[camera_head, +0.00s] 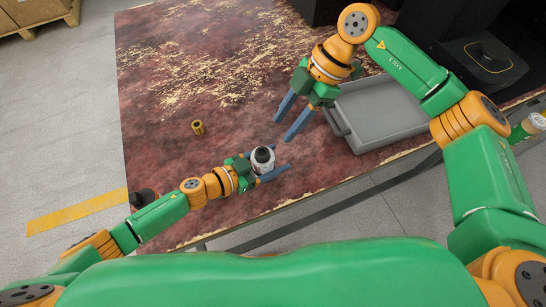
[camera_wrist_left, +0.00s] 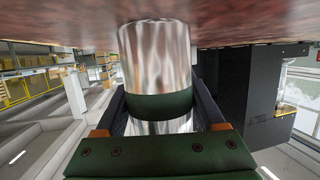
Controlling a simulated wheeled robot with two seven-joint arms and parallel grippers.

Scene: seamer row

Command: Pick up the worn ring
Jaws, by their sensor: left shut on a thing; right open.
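A shiny silver metal ring (camera_head: 263,160) with a dark centre sits between the fingers of my left gripper (camera_head: 277,161), over the near part of the red-brown table. My right gripper (camera_head: 281,130) is open and empty, a little beyond the left one. A small brass-coloured ring (camera_head: 197,127) stands apart on the table to the left.
A grey tray (camera_head: 378,112) lies on the table (camera_head: 165,150) at the right, empty where visible, close to my right gripper. Dark machinery (camera_head: 440,20) stands at the back right. The table's middle and far left are mostly clear. A yellow strip (camera_head: 75,212) marks the floor at left.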

